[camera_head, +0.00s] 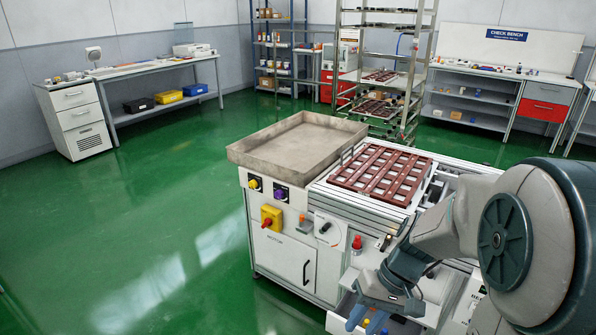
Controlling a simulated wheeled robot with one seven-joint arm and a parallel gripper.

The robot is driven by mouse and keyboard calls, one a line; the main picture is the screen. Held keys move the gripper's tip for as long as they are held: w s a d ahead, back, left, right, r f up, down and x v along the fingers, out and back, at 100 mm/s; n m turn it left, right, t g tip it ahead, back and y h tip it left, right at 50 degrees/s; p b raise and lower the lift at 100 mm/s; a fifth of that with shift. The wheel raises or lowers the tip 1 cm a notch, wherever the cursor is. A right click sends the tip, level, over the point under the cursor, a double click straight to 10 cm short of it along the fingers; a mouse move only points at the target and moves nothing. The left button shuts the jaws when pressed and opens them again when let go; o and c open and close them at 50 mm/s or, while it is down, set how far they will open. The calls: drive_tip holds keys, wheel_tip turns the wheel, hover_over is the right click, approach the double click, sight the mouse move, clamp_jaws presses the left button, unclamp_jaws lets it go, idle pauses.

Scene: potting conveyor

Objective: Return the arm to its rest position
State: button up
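My arm comes in from the right edge, a large grey-white and dark teal link nearest the camera. My gripper (367,319) hangs at its end near the bottom of the view, pointing down in front of the conveyor machine (285,262). Its two blue-grey fingers stand apart, and I see nothing held between them. The fingertips are close to the bottom edge of the picture. The gripper is over or in front of a pale ledge at the machine's front; I cannot tell whether it touches it.
A brown slatted tray (380,173) lies on the conveyor, beside an empty grey metal bin (297,146). A red button (357,242) stands close left of my arm. A rack (384,78), a check bench (505,72) and a left bench (150,68) stand behind. Green floor at left is clear.

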drive_tip(key=s+d+r+t+h+p, duration=0.2)
drive_tip(key=s+r+t+h+p, duration=0.2)
drive_tip(key=r, duration=0.8)
drive_tip(key=shift+s+r+m+t+h, duration=0.15)
drive_tip(key=shift+s+m+t+h, duration=0.25)
drive_tip(key=shift+s, duration=0.4)
